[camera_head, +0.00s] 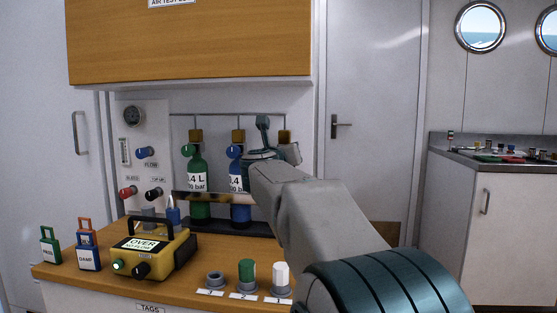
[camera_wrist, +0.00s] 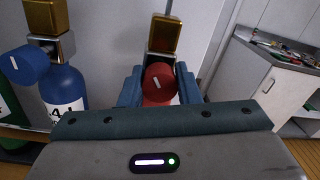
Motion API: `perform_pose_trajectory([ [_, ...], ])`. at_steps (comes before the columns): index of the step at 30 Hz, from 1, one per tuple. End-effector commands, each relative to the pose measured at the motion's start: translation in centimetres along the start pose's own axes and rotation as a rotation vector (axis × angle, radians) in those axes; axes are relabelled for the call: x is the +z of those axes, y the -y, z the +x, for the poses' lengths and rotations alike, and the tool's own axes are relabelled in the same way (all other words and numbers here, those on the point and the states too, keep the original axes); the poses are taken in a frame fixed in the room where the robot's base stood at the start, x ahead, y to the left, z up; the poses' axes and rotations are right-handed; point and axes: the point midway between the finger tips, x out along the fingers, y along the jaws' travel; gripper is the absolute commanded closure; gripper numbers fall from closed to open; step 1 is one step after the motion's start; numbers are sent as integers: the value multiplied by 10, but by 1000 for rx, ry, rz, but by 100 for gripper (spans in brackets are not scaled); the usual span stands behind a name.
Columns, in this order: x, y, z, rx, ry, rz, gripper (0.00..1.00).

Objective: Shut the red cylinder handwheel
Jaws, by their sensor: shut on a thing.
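The red handwheel (camera_wrist: 158,83) shows in the wrist view, a round knob with a short white mark that tilts slightly. It sits below a brass block (camera_wrist: 164,36) on the valve. My gripper (camera_wrist: 159,88) is shut on the red handwheel, with one blue-grey finger on each side of it. Only a little of the red cylinder (camera_wrist: 157,102) shows beneath the wheel. In the head view my arm and gripper hide the red handwheel and its cylinder.
A blue cylinder (camera_head: 240,208) with a blue handwheel (camera_head: 236,152) stands left of my gripper, and a green cylinder (camera_head: 198,205) beyond it. A yellow box (camera_head: 170,256), tags and several posts occupy the wooden bench (camera_head: 195,284). A gauge panel (camera_head: 133,179) stands behind.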

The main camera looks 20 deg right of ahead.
Motion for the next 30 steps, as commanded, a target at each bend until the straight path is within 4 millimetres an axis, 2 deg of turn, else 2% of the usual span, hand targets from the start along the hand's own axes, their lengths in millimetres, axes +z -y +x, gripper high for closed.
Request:
perform_pose_trajectory([
  [15,3,0,-1,4,-10,416,93],
  [30,4,0,-1,5,-16,553,93],
])
